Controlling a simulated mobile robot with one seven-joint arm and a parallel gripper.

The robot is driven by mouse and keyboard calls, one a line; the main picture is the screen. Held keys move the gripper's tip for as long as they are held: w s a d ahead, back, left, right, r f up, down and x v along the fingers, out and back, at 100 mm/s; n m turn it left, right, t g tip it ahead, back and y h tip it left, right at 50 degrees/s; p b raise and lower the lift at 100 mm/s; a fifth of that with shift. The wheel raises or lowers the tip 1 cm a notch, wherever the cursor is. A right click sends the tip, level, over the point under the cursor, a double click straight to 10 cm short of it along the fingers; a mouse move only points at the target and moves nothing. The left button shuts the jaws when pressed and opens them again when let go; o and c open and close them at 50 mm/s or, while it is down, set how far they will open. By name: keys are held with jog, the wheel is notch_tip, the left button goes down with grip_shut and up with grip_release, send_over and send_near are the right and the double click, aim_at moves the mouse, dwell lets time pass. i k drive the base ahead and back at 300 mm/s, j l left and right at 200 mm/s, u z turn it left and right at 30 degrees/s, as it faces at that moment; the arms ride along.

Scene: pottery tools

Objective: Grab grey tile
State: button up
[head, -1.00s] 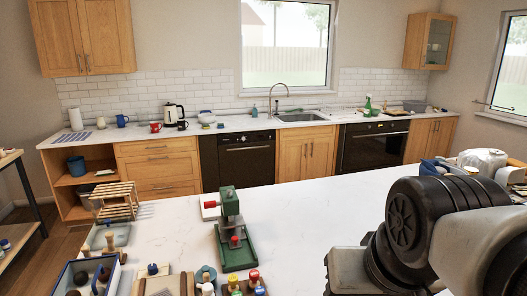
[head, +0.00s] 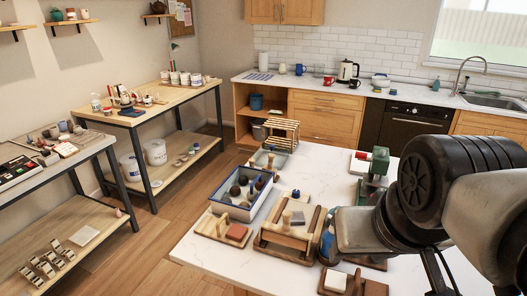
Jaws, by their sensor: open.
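A small flat greyish piece (head: 297,217) lies on a wooden frame (head: 262,243) at the front of the white island; it may be the grey tile, but it is too small to be sure. A reddish-brown tile (head: 237,231) lies on a wooden board just left of the frame. A pale, whitish tile (head: 335,280) lies on another board at the bottom edge. My arm fills the right side and hides part of the island. I cannot make out my gripper's fingertips.
A blue-rimmed tray (head: 241,205) with dark balls, a wooden rack (head: 283,134) and a green tool (head: 379,162) stand on the white island (head: 325,160). Workbenches (head: 150,114) with tools stand at the left. The wooden floor (head: 165,235) between them is clear.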

aim_at(298, 218)
jog(key=u, duration=0.15)
jog(key=i+j, duration=0.1)
jog(key=j, duration=0.2)
jog(key=i+j+z, duration=0.2)
jog(key=j, duration=0.3)
jog(key=j+z, duration=0.25)
jog(key=j, duration=0.25)
jog(key=z, duration=1.4)
